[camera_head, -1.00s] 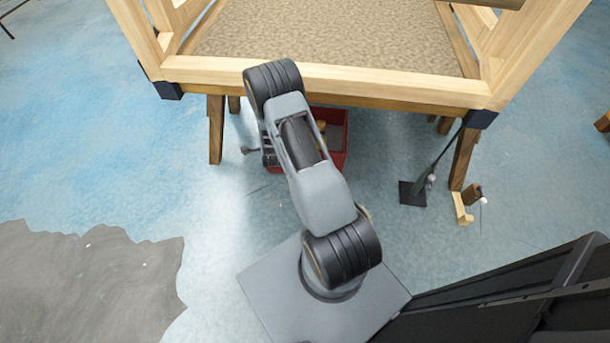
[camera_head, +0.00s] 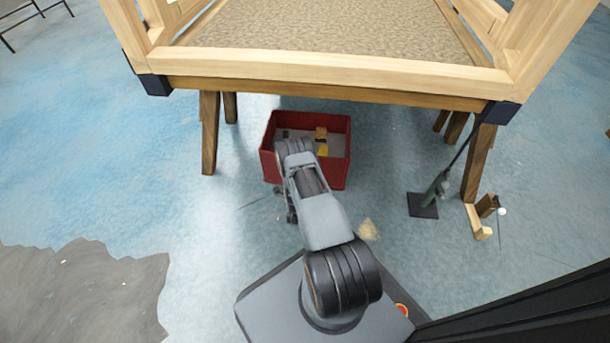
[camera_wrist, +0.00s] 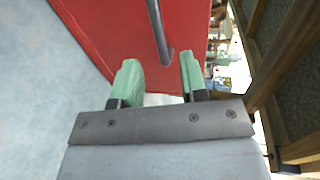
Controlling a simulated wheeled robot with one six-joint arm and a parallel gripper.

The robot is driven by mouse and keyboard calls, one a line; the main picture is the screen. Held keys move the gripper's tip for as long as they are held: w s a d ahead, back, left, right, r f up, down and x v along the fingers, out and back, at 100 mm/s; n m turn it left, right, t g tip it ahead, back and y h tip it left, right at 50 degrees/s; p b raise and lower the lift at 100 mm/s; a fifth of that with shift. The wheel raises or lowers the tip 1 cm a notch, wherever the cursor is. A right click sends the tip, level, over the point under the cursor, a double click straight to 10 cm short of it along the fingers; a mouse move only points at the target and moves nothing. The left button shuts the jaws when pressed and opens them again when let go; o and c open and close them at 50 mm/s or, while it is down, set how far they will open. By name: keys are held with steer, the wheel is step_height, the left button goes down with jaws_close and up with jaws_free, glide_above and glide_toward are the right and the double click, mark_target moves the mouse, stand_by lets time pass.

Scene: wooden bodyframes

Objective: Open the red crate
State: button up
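The red crate (camera_head: 334,172) stands on the floor below the near edge of the wooden frame. Its top is open in the head view, and small yellow and brown items (camera_head: 321,141) show inside. My arm covers part of its near side. In the wrist view a red crate wall (camera_wrist: 120,28) fills the upper middle, with a dark grey bar-like handle (camera_wrist: 158,28) on it. My gripper (camera_wrist: 159,63) has green fingers, spread apart and empty. The handle's near end appears between the fingertips; contact cannot be told. In the head view the gripper is mostly hidden by my arm.
The wooden frame (camera_head: 330,65) on trestle legs (camera_head: 209,135) overhangs the crate's far side. A dark stand (camera_head: 424,204) and small wooden pieces (camera_head: 480,218) are on the floor at right. The blue floor left of the crate is clear.

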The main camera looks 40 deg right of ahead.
steer(key=shift+b+x, duration=1.3)
steer(key=shift+x, duration=2.3)
jaws_close()
steer(key=shift+a, duration=0.1)
